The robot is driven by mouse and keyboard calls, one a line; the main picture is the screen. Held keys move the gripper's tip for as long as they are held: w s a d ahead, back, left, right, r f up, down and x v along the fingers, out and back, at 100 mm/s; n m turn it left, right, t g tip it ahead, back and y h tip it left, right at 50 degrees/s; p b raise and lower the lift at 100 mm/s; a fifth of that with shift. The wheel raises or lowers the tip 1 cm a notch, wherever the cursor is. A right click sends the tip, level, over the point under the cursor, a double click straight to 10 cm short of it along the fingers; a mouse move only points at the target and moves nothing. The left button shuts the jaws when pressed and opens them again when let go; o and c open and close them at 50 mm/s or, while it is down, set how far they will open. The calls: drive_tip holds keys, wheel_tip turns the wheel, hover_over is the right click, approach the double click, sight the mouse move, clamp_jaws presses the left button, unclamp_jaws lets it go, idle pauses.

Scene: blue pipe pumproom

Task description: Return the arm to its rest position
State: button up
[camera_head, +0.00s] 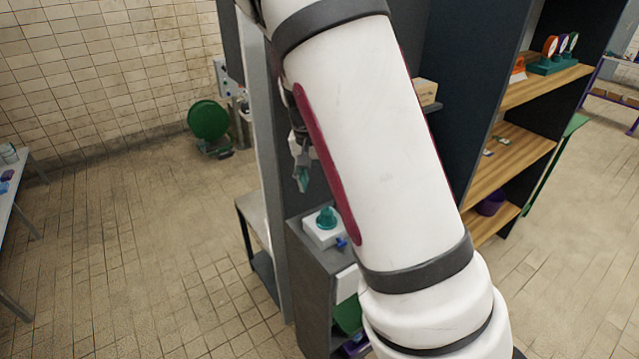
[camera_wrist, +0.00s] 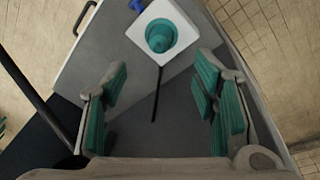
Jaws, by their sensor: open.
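My arm crosses the middle of the camera_head view and hides part of the scene. My gripper (camera_head: 303,172) hangs behind it, above a grey cabinet (camera_head: 309,268). In the camera_wrist view my gripper (camera_wrist: 160,108) is open, its two teal-padded fingers wide apart with nothing between them. A white box with a teal round knob (camera_head: 326,219) sits on the cabinet top, below my gripper; it also shows beyond the fingertips in the wrist view (camera_wrist: 160,36). A small blue part (camera_head: 341,243) is at the box's side. My gripper is apart from the box.
A dark shelf unit with wooden boards (camera_head: 513,160) stands at the right, holding small items. A tall grey panel (camera_head: 262,130) stands beside my gripper. A green disc (camera_head: 208,120) is by the back wall. A table (camera_head: 14,172) is at the left edge. The tiled floor between is clear.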

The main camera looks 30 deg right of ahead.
idle(0.4)
drive_tip(key=s+a+r+n+t+y+b, duration=0.2)
drive_tip(key=s+a+r+n+t+y, duration=0.15)
drive_tip(key=s+a+r, duration=0.85)
drive_tip(key=s+a+r+n+t, duration=0.1)
drive_tip(key=s+r+n, duration=0.1)
drive_tip(key=s, duration=0.3)
drive_tip(key=s+a+r+n+h, duration=0.1)
drive_tip(key=s+a+r+n, duration=0.1)
drive_tip(key=s+n, duration=0.1)
drive_tip(key=shift+s+r+t+b, duration=0.25)
drive_tip(key=shift+s+t+b, duration=0.15)
drive_tip(key=shift+s, duration=0.5)
drive_tip(key=shift+d, duration=0.1)
